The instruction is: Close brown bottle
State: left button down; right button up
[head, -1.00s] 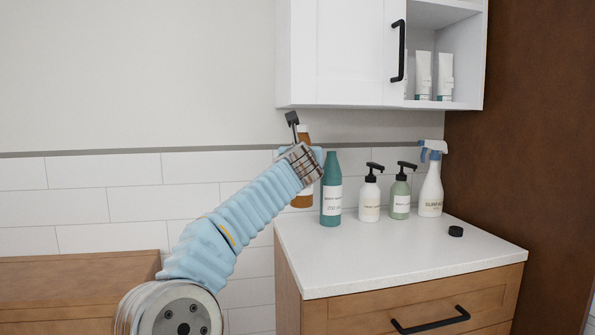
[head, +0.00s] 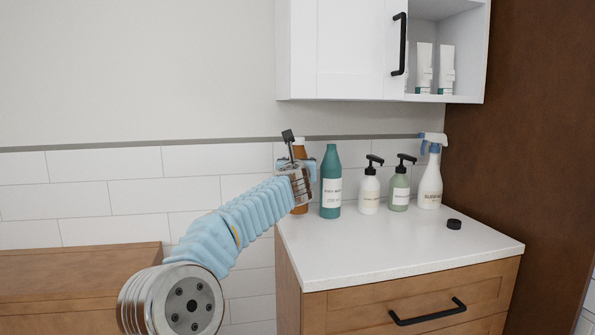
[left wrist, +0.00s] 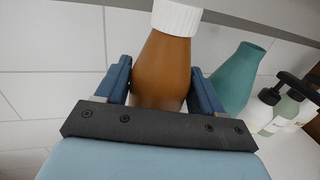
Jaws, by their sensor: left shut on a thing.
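The brown bottle (head: 299,151) is at the left end of the white counter, beside the teal bottle. It also shows large in the left wrist view (left wrist: 162,72). My left gripper (head: 297,166) is shut on the bottle's body, one blue finger on each side (left wrist: 162,90). My wrist hides much of the bottle in the head view, and I cannot tell whether its base touches the counter. A small black cap (head: 454,224) lies at the counter's right. My right gripper is not in view.
The teal bottle (head: 331,184), a white pump bottle (head: 369,193), a green pump bottle (head: 399,191) and a spray bottle (head: 430,181) stand along the wall. A white cabinet (head: 345,50) hangs above. The front of the counter (head: 380,250) is clear.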

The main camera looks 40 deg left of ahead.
pick_arm(q)
jog(key=shift+w+a+f, duration=0.1)
jog(key=shift+a+f, duration=0.05)
jog(key=shift+f, duration=0.65)
jog(key=shift+f, duration=0.1)
jog(key=shift+c, duration=0.7)
grip_release()
jog(key=b+v, duration=0.3)
jog(key=v, duration=0.9)
jog(key=shift+b, duration=0.35)
